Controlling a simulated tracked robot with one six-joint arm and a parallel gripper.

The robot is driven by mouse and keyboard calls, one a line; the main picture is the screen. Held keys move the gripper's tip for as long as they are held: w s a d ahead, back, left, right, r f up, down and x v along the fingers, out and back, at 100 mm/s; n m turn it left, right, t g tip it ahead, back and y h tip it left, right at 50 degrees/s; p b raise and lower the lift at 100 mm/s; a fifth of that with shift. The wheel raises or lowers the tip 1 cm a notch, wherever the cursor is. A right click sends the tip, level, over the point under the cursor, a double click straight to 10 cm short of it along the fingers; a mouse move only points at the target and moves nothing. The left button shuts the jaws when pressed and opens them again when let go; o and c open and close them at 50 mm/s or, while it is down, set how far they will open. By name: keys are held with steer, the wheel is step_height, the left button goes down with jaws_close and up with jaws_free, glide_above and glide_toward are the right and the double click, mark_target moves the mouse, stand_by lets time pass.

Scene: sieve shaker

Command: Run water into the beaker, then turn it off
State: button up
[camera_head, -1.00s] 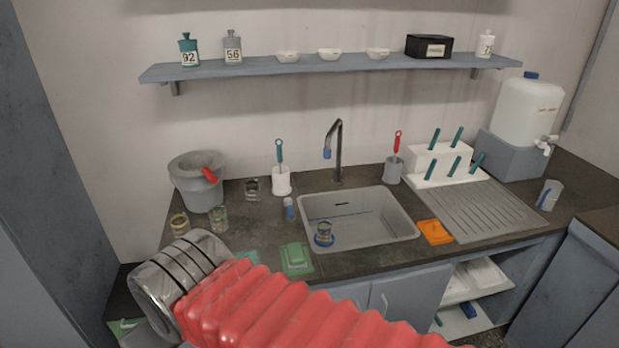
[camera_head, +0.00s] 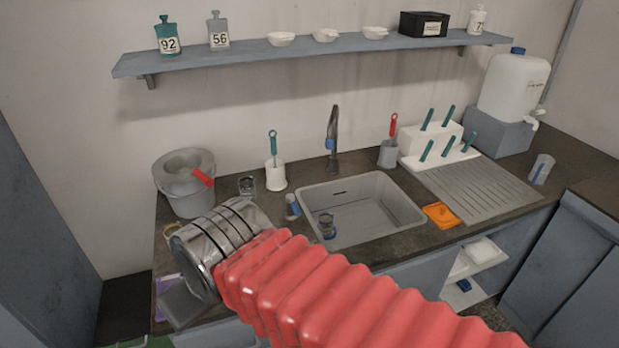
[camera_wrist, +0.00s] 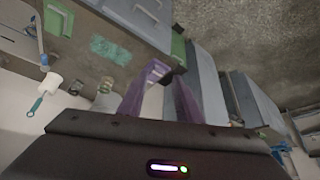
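A clear glass beaker (camera_head: 327,226) with a blue band stands in the front-left part of the grey sink (camera_head: 405,208). The dark tap (camera_head: 333,125) rises behind the sink, with a blue part (camera_head: 330,144) near its spout end. I see no water stream. My gripper (camera_wrist: 168,72) shows two purple fingers in the wrist view, apart with a gap and nothing held between them. In the head view it is at the lower left, mostly hidden behind my own arm, left of the sink and well away from beaker and tap.
A blue-and-clear item (camera_head: 292,206) and a glass jar (camera_head: 247,185) are left of the sink. A grey bucket (camera_head: 185,200), brush holders (camera_head: 275,175), a drying rack (camera_head: 440,140), an orange sponge (camera_head: 440,215) and a water tank (camera_head: 512,85) surround it. The sink's middle is free.

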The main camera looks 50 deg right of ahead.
steer(key=shift+o, duration=0.2)
steer(key=shift+o, duration=0.7)
steer(key=shift+w, duration=0.1)
steer(key=w+d+r+m, duration=0.1)
steer(key=w+d+m, duration=0.1)
steer(key=w+d, duration=0.6)
steer(key=w+d+m, duration=0.1)
steer(key=w+d, duration=0.4)
steer(key=d, duration=0.5)
steer(key=d+f+m, duration=0.1)
steer(key=d+f, duration=0.2)
steer(key=d, duration=0.9)
steer(key=w+d+f+m, duration=0.1)
steer(key=d+f+m, duration=0.1)
steer(key=d, duration=1)
steer(key=shift+w+f+g+h, duration=0.3)
steer(key=shift+f+g, duration=0.1)
steer(key=shift+f, duration=0.35)
